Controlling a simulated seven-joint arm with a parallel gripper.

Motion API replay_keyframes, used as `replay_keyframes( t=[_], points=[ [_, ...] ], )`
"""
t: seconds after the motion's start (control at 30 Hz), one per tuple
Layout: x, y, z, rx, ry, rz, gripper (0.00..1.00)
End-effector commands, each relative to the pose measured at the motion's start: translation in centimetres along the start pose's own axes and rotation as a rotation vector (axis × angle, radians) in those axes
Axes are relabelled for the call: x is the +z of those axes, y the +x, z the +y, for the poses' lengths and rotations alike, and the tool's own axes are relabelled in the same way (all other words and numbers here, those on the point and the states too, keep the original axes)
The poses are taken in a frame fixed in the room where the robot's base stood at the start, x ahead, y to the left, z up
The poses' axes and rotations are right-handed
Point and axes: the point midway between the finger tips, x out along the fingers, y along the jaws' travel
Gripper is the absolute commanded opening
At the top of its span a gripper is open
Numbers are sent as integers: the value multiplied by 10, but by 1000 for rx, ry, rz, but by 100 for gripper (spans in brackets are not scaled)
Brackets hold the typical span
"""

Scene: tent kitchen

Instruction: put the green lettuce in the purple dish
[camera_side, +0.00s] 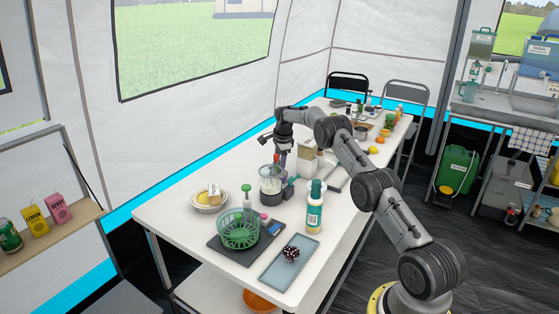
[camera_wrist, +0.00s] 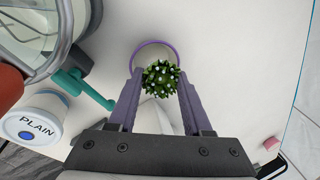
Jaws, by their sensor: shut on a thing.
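The green lettuce (camera_wrist: 161,78) is a small round leafy head with pale specks, held between my gripper's two fingertips (camera_wrist: 160,82) in the wrist view. The purple dish (camera_wrist: 152,44) shows as a thin purple rim behind the lettuce, which overlaps its lower part. The lettuce's height above the dish cannot be told. In the side view my gripper (camera_side: 281,158) points down behind the grey-based blender (camera_side: 271,186); the lettuce and dish are not clearly visible there.
In the wrist view the blender jar (camera_wrist: 34,22), a teal handle (camera_wrist: 85,88) and a white PLAIN tub (camera_wrist: 43,117) crowd the left. The table to the right is mostly clear. In the side view a bottle (camera_side: 315,212) and green basket (camera_side: 239,231) stand nearer.

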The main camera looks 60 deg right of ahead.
Motion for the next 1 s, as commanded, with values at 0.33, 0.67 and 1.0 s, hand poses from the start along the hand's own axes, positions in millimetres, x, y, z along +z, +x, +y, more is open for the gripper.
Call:
replay_keyframes(
  t=[0.33,0.67,1.0],
  points=[
    [0,2,0,0,0,0,53],
    [0,1,0,0,0,0,85],
    [0,1,0,0,0,0,85]
  ],
)
